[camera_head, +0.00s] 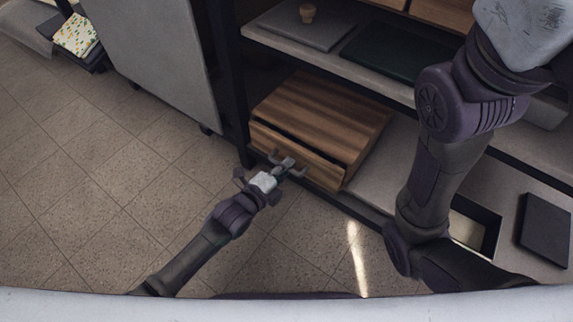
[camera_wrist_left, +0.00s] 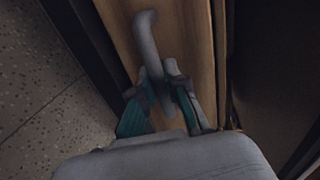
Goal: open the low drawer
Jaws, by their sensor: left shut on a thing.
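A wooden drawer box (camera_head: 330,110) sits low on the bottom shelf in the head view. A dark gap runs along the top edge of its drawer front (camera_head: 325,174); I cannot tell how far out the drawer stands. My left gripper (camera_head: 283,165) is at the drawer front, shut on its grey handle. In the left wrist view, the curved handle (camera_wrist_left: 147,42) stands out from the wooden front (camera_wrist_left: 195,50), and the fingers of the left gripper (camera_wrist_left: 160,88) close around its lower part. My right arm crosses the right side of the head view; its gripper does not show.
Above the drawer, a shelf holds a grey board (camera_head: 305,27) and a dark green tray (camera_head: 385,56). A dark upright post (camera_head: 228,85) and a grey panel (camera_head: 155,55) stand left of it. The tiled floor (camera_head: 110,190) in front is clear.

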